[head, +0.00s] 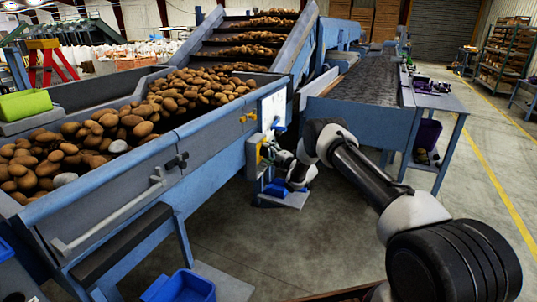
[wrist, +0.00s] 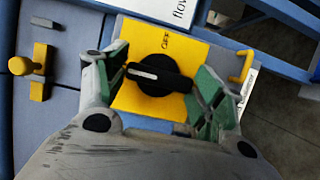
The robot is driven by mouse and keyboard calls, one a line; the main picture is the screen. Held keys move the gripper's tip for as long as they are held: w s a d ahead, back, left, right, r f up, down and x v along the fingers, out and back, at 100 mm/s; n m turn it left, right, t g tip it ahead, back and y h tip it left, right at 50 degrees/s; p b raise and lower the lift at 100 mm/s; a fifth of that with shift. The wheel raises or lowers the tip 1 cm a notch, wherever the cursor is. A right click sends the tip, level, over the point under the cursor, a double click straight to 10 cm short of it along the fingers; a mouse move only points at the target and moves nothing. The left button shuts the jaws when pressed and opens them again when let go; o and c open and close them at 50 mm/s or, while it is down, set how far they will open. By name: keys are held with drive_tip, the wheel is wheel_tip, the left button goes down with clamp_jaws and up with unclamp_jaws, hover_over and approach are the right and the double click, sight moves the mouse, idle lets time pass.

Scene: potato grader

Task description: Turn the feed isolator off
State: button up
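The feed isolator is a black rotary knob (wrist: 160,75) on a yellow plate (wrist: 135,100) in the wrist view. The word OFF is printed on the plate above the knob. The knob's handle lies nearly crosswise, its white mark at the left end. My gripper (wrist: 161,82) has its green-padded fingers apart, one at each end of the handle. Both pads appear to meet the handle ends, but I cannot tell whether they grip it. In the head view my gripper (head: 270,153) is at the machine's side, partly hiding the yellow plate (head: 260,147).
A yellow fitting (wrist: 22,66) sits left of the plate, and a yellow hook (wrist: 241,66) right of it. A potato hopper (head: 120,190) fills the left. A blue bin (head: 181,286) stands low in front. Open floor (head: 460,200) lies to the right.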

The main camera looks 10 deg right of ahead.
drive_tip(key=c, duration=0.4)
drive_tip(key=m+g, duration=0.1)
drive_tip(key=m, duration=0.2)
drive_tip(key=shift+r+m+g, duration=0.1)
drive_tip(key=shift+m+g, duration=0.2)
drive_tip(key=shift+w+d+r+m+g+y, duration=0.1)
drive_tip(key=shift+m+g+y, duration=0.15)
drive_tip(key=shift+m+g, duration=1.05)
drive_tip(key=shift+w+f+m+g+y, duration=0.1)
drive_tip(key=shift+m+g+y, duration=0.4)
drive_tip(key=shift+m, duration=1.4)
drive_tip(key=shift+d+r+m+g+y, duration=0.1)
drive_tip(key=shift+m+g, duration=1.1)
drive_tip(key=shift+m, duration=0.4)
